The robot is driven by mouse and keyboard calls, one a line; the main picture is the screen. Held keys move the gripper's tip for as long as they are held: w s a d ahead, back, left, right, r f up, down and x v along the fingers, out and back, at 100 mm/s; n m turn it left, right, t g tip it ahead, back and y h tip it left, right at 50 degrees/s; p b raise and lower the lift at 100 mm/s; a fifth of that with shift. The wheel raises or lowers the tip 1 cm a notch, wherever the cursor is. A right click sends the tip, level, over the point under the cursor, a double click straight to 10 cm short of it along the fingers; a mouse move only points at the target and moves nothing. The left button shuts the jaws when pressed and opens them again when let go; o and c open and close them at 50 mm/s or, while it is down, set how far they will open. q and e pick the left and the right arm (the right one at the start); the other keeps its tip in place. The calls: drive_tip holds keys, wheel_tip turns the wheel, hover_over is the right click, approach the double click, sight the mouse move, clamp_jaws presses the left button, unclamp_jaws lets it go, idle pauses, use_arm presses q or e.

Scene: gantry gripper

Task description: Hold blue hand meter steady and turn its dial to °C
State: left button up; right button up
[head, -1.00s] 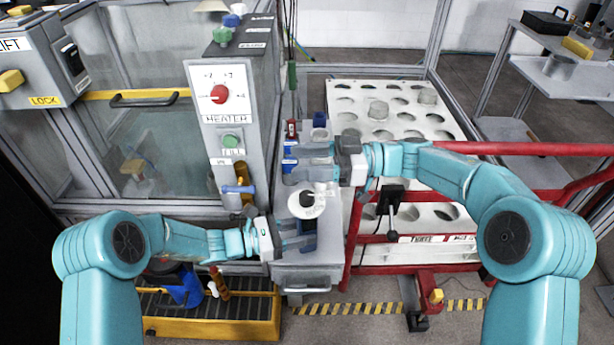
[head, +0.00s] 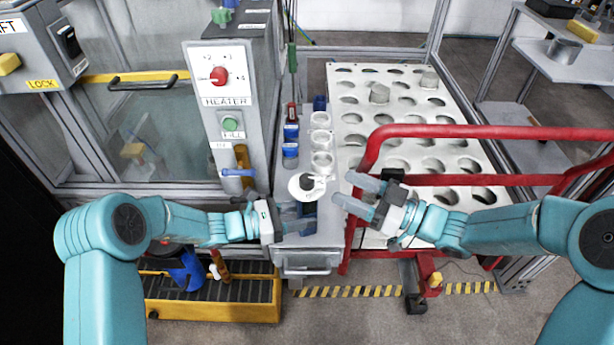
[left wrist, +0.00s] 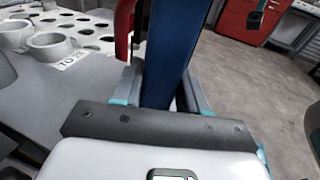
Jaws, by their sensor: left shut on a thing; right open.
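The blue hand meter (head: 309,209) stands on the narrow grey bench. A white round dial face (head: 296,193) with a dark knob (head: 307,182) shows at its upper end; its marks are too small to read. My left gripper (head: 308,220) is shut on the blue body from the left. The left wrist view shows the blue body (left wrist: 172,50) between the fingers, with its dial out of sight. My right gripper (head: 343,187) is open and empty just right of the dial, its fingers pointing left towards it, apart from the knob.
Blue-capped jars (head: 290,150) and white cups (head: 321,140) stand behind the meter. The heater panel (head: 222,80) rises at left. A red rail (head: 440,131) and a white perforated rack (head: 355,105) lie at right, close to my right arm.

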sight(314, 182)
drive_tip(key=shift+m+t+h, duration=0.4)
drive_tip(key=shift+t+h, duration=0.1)
drive_tip(key=shift+h, duration=0.2)
drive_tip(key=x, duration=0.3)
drive_tip(key=f+x, duration=0.1)
drive_tip(key=x, duration=0.6)
drive_tip(key=shift+s+a+f, duration=0.25)
drive_tip(key=shift+s+f, duration=0.1)
drive_tip(key=c, duration=0.9)
